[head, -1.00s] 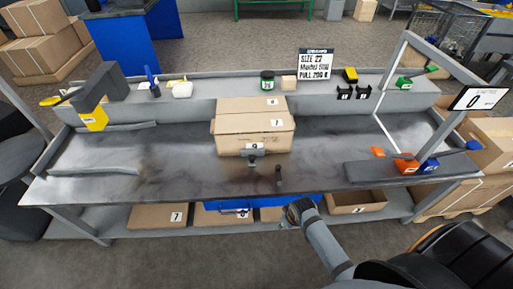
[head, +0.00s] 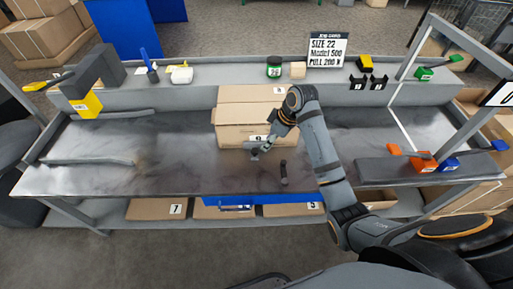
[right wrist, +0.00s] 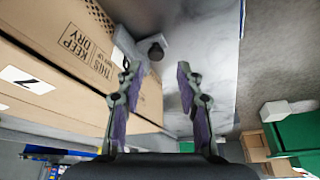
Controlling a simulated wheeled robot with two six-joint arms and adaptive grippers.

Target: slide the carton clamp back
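The cardboard carton (head: 235,128) stands closed in the middle of the bench (head: 190,165). The carton clamp (head: 255,150), a small grey piece with a dark knob, sits at the carton's front face. In the right wrist view the clamp (right wrist: 128,45) and its dark knob (right wrist: 155,52) lie just beyond my fingertips, between them in the picture. My right gripper (head: 268,144) is over the bench at the carton's front right; in the wrist view the gripper (right wrist: 160,72) is open and empty. It partly covers the clamp in the head view. My left gripper is not in view.
A dark upright handle (head: 283,172) stands at the bench's front, right of the clamp. An orange box (head: 425,162) and a blue box (head: 448,164) sit on the raised block at right. A sign (head: 327,50) stands on the back shelf. The bench's left side is mostly clear.

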